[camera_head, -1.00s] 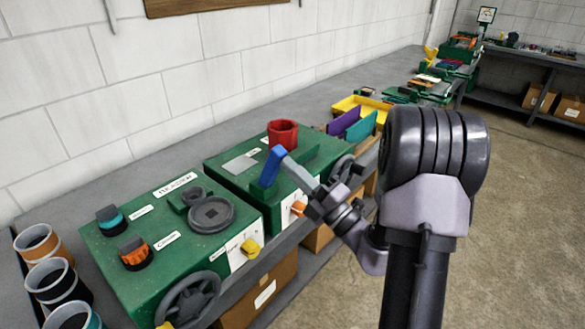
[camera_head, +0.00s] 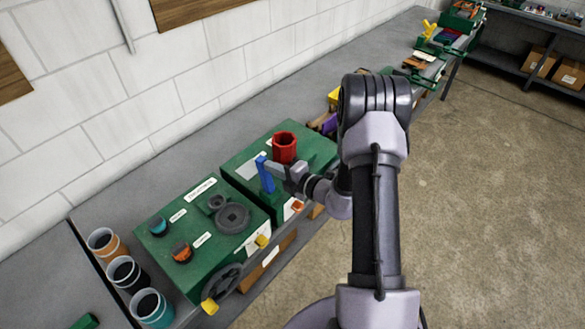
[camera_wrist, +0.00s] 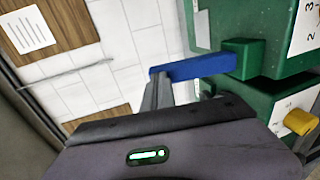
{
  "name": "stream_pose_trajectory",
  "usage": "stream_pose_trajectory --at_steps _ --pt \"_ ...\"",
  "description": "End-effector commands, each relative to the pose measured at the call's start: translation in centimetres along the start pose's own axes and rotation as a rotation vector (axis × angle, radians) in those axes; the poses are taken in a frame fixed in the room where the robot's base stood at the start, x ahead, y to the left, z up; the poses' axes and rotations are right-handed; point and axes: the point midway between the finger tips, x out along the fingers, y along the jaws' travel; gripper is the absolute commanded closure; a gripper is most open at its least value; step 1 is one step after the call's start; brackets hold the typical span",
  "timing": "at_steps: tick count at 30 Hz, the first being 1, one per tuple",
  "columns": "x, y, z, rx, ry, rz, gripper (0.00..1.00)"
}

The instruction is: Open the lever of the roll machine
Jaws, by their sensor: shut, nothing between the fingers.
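The blue lever (camera_head: 266,177) stands steeply at the front side of a green machine (camera_head: 313,146) with a red ring-shaped cup on top. My gripper (camera_head: 273,167) is shut and empty, with its tip at the upper part of the lever. In the wrist view the lever (camera_wrist: 200,67) runs from a green block (camera_wrist: 243,58) to just past my closed fingers (camera_wrist: 157,88). The fingers are beside its free end, touching or very close; I cannot tell which. My arm hides part of the machine's right side.
A second green machine (camera_head: 200,232) with knobs, a dark round plate and a handwheel stands nearer on the grey bench (camera_head: 150,185). Several open cylinders (camera_head: 122,270) stand at its left. The red cup (camera_head: 284,148) is close behind my gripper. The floor at right is clear.

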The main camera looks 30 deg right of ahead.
Motion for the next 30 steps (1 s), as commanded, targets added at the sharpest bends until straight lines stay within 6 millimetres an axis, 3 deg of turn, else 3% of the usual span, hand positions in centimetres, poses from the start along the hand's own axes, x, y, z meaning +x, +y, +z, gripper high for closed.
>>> stream_pose_trajectory --at_steps 1,12,30 --pt "0.4 0.7 -0.1 -0.002 0.002 -0.018 1.0" --pt "3.0 0.5 0.0 0.0 0.001 -0.011 1.0" --pt "3.8 0.7 0.0 -0.003 0.001 -0.008 1.0"
